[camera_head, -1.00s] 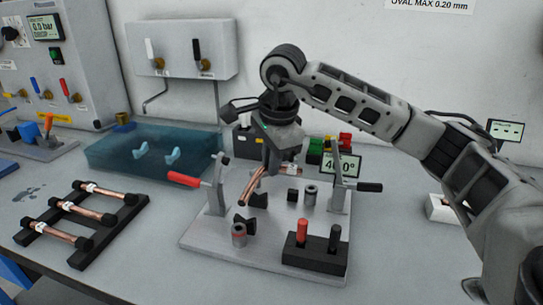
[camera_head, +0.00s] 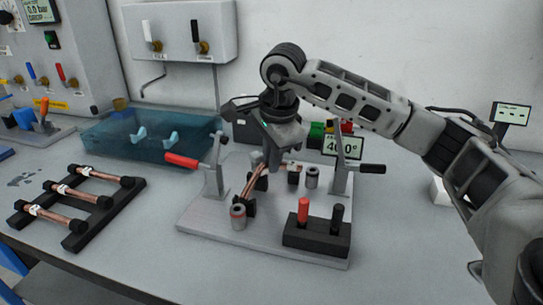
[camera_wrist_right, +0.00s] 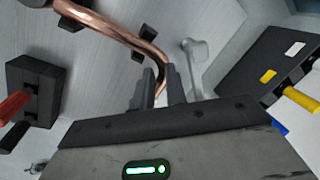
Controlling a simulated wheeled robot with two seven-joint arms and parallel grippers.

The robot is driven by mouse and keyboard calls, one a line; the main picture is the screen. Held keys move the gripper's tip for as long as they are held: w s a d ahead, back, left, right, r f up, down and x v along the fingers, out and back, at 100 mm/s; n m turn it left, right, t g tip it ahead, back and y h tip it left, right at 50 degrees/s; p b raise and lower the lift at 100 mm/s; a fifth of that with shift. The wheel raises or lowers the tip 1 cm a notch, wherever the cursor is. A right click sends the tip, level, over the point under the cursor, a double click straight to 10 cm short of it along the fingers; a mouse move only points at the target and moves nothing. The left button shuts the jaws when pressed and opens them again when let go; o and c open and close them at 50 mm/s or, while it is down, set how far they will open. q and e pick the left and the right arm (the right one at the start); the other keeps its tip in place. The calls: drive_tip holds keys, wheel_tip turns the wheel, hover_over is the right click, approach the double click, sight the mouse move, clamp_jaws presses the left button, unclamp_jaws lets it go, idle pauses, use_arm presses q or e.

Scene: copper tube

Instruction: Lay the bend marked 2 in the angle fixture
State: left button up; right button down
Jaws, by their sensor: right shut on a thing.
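The copper bend (camera_head: 253,186) is in my right gripper (camera_head: 272,168), low over the angle fixture (camera_head: 195,222). Its free leg runs toward the front left, by the black blocks (camera_head: 249,207); I cannot tell whether it rests in them. In the right wrist view the bent copper tube (camera_wrist_right: 118,35) runs from the top left to the fingers (camera_wrist_right: 162,88), which are closed on it near its end. The gripper hides the tube's far part, and I cannot read its mark. My left gripper is out of view.
A red-handled clamp (camera_head: 182,160) and a black-handled clamp (camera_head: 371,169) flank the plate. A dark block with red and black pegs (camera_head: 316,234) stands in front. Several straight tubes lie on a black rack (camera_head: 75,203) at left. A blue tray (camera_head: 150,135) stands behind.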

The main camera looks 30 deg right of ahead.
drive_tip(key=shift+f, duration=0.35)
drive_tip(key=c, duration=1.3)
unclamp_jaws()
drive_tip(key=shift+c, duration=0.2)
drive_tip(key=p+v, duration=0.1)
drive_tip(key=v, duration=1.5)
